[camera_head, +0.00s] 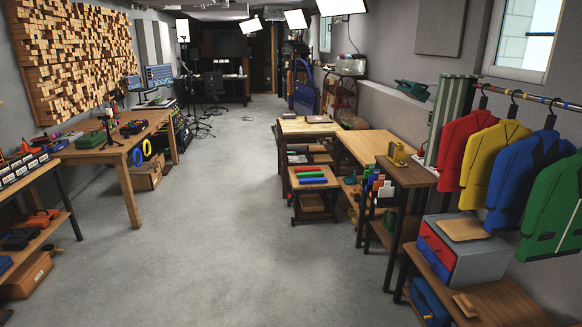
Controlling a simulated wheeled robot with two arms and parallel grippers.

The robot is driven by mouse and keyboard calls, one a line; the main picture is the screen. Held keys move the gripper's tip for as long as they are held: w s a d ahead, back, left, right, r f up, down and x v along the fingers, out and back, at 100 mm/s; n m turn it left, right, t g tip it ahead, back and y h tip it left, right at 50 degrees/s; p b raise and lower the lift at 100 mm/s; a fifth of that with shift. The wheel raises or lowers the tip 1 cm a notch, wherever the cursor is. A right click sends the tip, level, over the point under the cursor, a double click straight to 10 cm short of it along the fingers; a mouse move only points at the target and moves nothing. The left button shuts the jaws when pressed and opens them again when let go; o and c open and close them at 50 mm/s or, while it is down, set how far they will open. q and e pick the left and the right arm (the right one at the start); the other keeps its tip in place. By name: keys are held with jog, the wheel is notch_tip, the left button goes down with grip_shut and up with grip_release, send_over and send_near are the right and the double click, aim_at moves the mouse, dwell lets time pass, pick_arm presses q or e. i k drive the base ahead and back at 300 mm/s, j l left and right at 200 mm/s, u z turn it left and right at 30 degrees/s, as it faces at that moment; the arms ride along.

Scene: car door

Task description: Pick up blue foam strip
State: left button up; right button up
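A blue foam strip (313,181) appears to lie on the top of a small wooden cart (330,185) in the middle of the room, right of centre. It is the front one of several coloured strips, with a red strip (311,175) and a green strip (308,169) behind it. The strips lie side by side, lengthwise across the cart top. They are small at this distance. Neither of my grippers shows in this view.
Open grey floor (220,210) reaches from the front to the cart. Wooden tables (375,148) stand behind and right of the cart. A workbench (120,150) lines the left wall. A grey drawer box (480,248) and hanging jackets (515,180) are at right.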

aim_at(324, 180)
jog(key=i+l+z, duration=0.35)
jog(key=i, duration=0.6)
jog(key=i+z, duration=0.3)
jog(key=i, duration=0.65)
jog(key=i+u, duration=0.2)
jog(key=i, duration=0.35)
jog(key=i+l+u, duration=0.15)
jog(key=i, duration=0.35)
jog(key=i+l+u, duration=0.2)
jog(key=i, duration=0.35)
jog(key=i+l+u, duration=0.15)
jog(key=i+l, duration=0.2)
jog(key=i, duration=0.15)
